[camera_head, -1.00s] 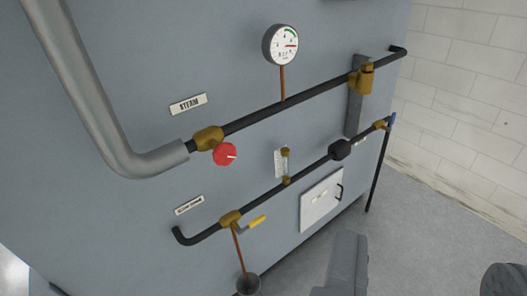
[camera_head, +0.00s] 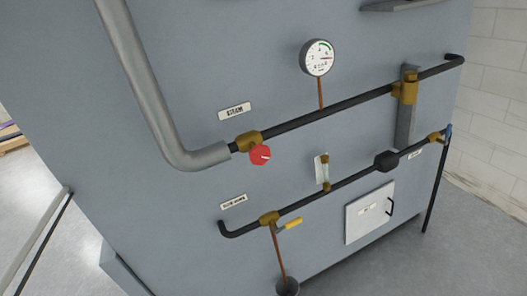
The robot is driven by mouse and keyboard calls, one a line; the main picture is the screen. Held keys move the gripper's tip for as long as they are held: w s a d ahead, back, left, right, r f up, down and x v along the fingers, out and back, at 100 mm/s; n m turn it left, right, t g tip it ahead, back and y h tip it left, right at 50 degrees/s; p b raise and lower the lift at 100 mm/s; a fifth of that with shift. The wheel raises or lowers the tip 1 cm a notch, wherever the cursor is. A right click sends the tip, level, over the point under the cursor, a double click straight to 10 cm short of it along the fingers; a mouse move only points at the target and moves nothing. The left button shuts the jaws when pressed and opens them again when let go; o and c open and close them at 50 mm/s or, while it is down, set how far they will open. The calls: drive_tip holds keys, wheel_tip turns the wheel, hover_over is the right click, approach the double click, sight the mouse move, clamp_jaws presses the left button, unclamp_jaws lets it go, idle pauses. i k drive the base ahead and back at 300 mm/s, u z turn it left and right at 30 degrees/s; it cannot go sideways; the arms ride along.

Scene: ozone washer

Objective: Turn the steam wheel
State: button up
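The steam wheel is a small red round handwheel (camera_head: 260,155) with a pale mark on its face. It sits just below a brass valve body (camera_head: 249,141) on the upper black pipe, under the label reading STEAM (camera_head: 235,111). It shows left of the middle of the view, and nothing covers it. My gripper is not in view, and nothing touches the wheel.
A thick grey pipe (camera_head: 150,90) bends into the valve from the left. A round gauge (camera_head: 317,58) stands above the pipe. Below are a lower black pipe (camera_head: 345,177), a yellow lever (camera_head: 292,223) and a white hatch (camera_head: 369,214). Open floor (camera_head: 50,265) shows at the lower left.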

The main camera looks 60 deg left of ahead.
sight(260, 154)
drive_tip(key=z, duration=0.1)
drive_tip(key=i, duration=1.1)
drive_tip(key=u, duration=1.55)
